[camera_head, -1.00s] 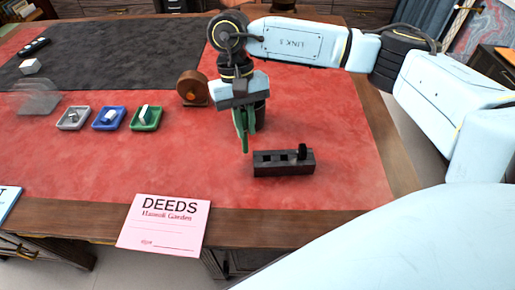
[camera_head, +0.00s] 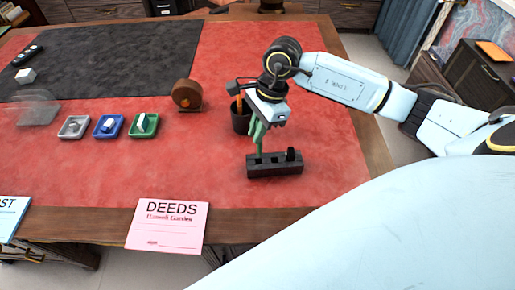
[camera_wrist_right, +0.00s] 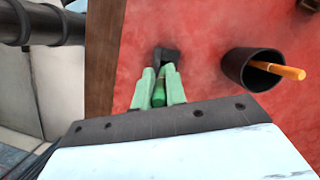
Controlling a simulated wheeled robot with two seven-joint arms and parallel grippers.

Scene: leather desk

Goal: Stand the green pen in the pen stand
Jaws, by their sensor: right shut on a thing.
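The pen stand (camera_head: 275,169) is a dark block with a row of square holes on the red desk top. A short black piece (camera_head: 291,154) stands up at its right end. My right gripper (camera_head: 257,135) has green fingers and is above the stand's left part, shut on the green pen (camera_head: 259,148). The pen points down, its lower end at the left hole; I cannot tell whether it is inside. In the right wrist view the pen (camera_wrist_right: 159,94) shows between the fingers (camera_wrist_right: 158,88), with part of the stand (camera_wrist_right: 168,54) beyond. My left gripper is not in view.
A black cup (camera_head: 240,124) with an orange pencil stands just behind the gripper. A brown round dispenser (camera_head: 187,95) and small grey, blue and green trays (camera_head: 145,125) lie to the left. A pink DEEDS card (camera_head: 168,224) is at the front edge.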

